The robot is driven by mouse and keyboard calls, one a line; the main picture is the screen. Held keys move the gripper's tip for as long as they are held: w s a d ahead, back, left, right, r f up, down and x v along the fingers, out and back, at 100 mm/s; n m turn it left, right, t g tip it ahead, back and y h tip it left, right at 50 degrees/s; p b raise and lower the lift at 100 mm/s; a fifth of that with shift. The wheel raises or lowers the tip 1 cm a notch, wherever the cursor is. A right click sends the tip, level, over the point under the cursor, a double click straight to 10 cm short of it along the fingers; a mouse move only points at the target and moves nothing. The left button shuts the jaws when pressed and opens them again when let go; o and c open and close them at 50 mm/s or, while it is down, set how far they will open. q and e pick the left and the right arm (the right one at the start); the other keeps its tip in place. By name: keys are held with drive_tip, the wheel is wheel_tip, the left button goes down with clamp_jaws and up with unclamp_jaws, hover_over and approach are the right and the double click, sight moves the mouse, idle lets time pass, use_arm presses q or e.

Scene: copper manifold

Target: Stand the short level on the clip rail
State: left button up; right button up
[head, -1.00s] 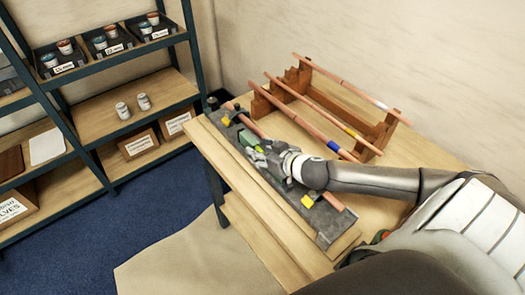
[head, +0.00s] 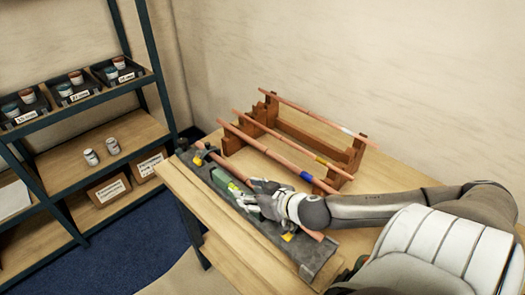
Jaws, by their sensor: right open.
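The short level is a green block (head: 221,179) with a pale label, seen in the head view on the dark grey clip rail (head: 318,259). It lies along the near side of a copper pipe (head: 211,158) that runs over the rail between yellow clips. My right gripper (head: 246,194) is open, with its fingers over the level's middle and right part, hiding some of it. I cannot tell whether the fingers touch it, or whether its base sits flat. My left gripper is not in view.
A wooden rack (head: 290,126) with several copper pipes marked by coloured bands stands behind the rail on the wooden bench (head: 175,181). Shelves (head: 75,154) with bins, cans and boxes stand at the left. The bench front strip is clear.

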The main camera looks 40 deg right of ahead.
drive_tip(key=shift+v, duration=2.55)
